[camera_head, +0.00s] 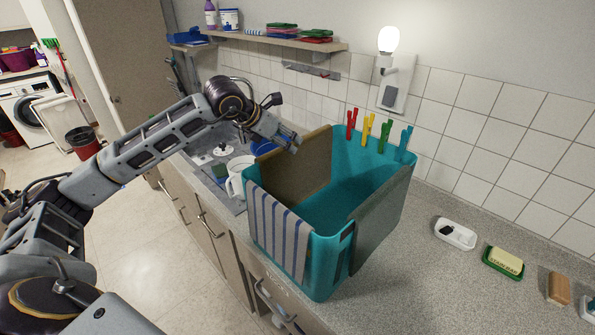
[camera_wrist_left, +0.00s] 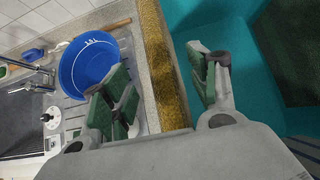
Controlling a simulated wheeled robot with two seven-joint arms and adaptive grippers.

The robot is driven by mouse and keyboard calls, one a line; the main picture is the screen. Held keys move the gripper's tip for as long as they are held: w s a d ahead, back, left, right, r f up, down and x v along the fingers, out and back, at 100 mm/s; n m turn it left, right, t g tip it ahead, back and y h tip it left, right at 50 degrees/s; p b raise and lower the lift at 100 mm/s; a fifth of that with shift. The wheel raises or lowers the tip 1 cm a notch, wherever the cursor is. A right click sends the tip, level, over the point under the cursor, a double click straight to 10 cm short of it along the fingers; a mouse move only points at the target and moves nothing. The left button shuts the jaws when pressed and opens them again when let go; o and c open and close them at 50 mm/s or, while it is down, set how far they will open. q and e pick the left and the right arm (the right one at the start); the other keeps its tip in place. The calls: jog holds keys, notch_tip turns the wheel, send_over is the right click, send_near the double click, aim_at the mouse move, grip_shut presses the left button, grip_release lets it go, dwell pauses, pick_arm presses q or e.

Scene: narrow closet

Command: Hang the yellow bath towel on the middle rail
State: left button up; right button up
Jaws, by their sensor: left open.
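The yellow bath towel (camera_head: 297,172), brownish yellow here, hangs over the far-left wall of a teal basket (camera_head: 328,245) on the counter. My left gripper (camera_head: 290,143) is at the top edge of this towel. In the left wrist view the open fingers (camera_wrist_left: 158,85) stand on either side of the towel-covered wall (camera_wrist_left: 165,75), one inside the basket and one outside. I see a gap between each finger and the cloth. No middle rail can be made out in either view. My right gripper is not in view.
A striped towel (camera_head: 278,232) and a dark grey towel (camera_head: 383,222) drape over other basket walls. Several clothespins (camera_head: 367,130) stand on the back rim. A white jug (camera_head: 237,178) and a blue bowl (camera_wrist_left: 92,65) are left of the basket. Soap dishes (camera_head: 455,233) lie right; counter between is clear.

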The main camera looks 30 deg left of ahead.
pick_arm(q)
jog(key=shift+w+f, duration=0.1)
jog(key=shift+w, duration=0.05)
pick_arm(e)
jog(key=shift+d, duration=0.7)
pick_arm(q)
jog(key=shift+d, duration=0.1)
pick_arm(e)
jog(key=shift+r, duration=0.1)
pick_arm(q)
jog(key=shift+p+x, duration=0.7)
jog(key=shift+x, duration=0.5)
jog(key=shift+p+x, duration=0.35)
jog(key=shift+x, duration=1.05)
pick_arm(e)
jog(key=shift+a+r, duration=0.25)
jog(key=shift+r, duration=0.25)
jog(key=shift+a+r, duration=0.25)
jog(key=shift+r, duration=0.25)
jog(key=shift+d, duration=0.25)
pick_arm(q)
jog(key=c, duration=0.7)
grip_shut()
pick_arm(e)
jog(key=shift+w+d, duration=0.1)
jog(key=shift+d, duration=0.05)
